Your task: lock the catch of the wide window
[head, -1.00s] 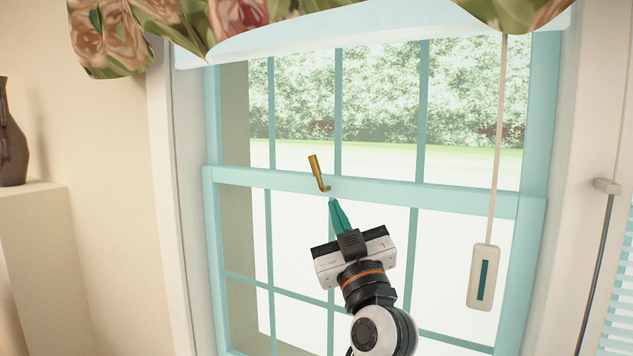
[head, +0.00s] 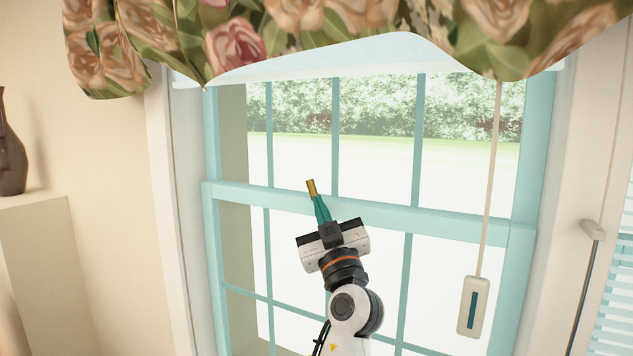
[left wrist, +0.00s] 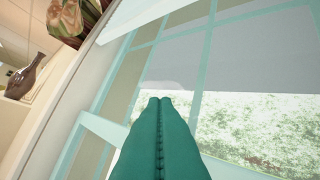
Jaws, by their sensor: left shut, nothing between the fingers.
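The wide window (head: 430,213) has a teal frame with a lower and an upper sash. Its brass catch (head: 311,187) stands on the meeting rail, and only its upper part shows above my fingers. My left gripper (head: 318,200) is shut and empty, its teal fingertips in front of the catch's lower part. I cannot tell whether they touch it. In the left wrist view the shut fingers (left wrist: 162,100) fill the lower middle, and the catch is not visible there. My right gripper is not in view.
A floral valance (head: 330,35) hangs over the window top. A dark vase (head: 10,150) stands on a pale ledge (head: 35,200) at the left. Blinds (head: 612,300) show at the right edge.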

